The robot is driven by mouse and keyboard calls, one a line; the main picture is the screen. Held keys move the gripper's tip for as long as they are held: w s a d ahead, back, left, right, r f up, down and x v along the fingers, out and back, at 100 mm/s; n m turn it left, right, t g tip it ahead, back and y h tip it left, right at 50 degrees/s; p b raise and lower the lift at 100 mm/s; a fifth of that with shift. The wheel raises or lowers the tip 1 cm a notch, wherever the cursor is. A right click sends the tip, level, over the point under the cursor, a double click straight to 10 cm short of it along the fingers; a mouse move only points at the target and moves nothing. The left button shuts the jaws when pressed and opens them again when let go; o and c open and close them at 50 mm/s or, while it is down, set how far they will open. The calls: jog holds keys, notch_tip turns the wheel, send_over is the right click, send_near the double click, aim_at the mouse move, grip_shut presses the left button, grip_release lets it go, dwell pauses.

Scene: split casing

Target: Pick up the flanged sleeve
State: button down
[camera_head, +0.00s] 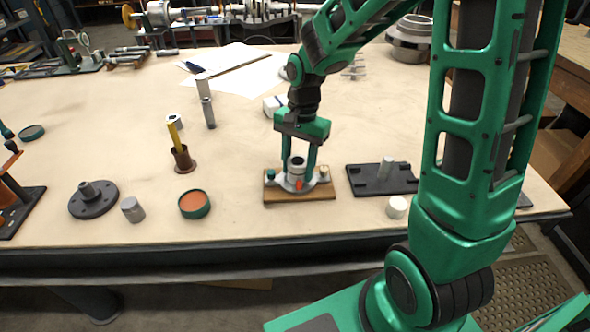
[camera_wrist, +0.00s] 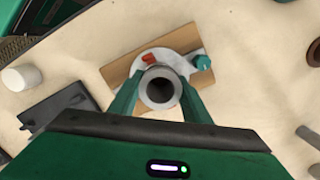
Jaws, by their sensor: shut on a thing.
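The flanged sleeve (camera_head: 297,172) is a grey, upright hollow tube with a thick rim. In the wrist view, I look into its round dark bore from above, and its rim (camera_wrist: 160,107) sits between the fingers. My gripper (camera_head: 298,163) points down and is shut on it; the two green fingers press its sides, as the wrist view also shows for the gripper (camera_wrist: 160,92). The sleeve stands at a pale grey casing part (camera_wrist: 184,65) on a wooden board (camera_head: 300,197). I cannot tell whether its lower end touches the casing.
A red mark (camera_wrist: 149,58) and a teal knob (camera_wrist: 202,62) are close beside the sleeve. A dark plate with a grey post (camera_head: 387,170) lies to the right, with a white cylinder (camera_head: 397,207) before it. A brown cup (camera_head: 183,160), orange-filled dish (camera_head: 194,204) and dark flange (camera_head: 93,203) stand left.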

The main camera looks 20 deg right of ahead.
jog(key=shift+r, duration=0.7)
notch_tip(320, 180, up, 3)
jog(key=shift+s+a, duration=0.1)
jog(key=shift+s, duration=0.05)
jog(key=s+a+r, duration=0.4)
jog(key=s+r, duration=0.2)
jog(key=s, duration=0.4)
jog(key=shift+s+a+r, duration=0.15)
jog(key=shift+a+r, duration=0.15)
jog(key=c, duration=1.7)
grip_release()
grip_shut()
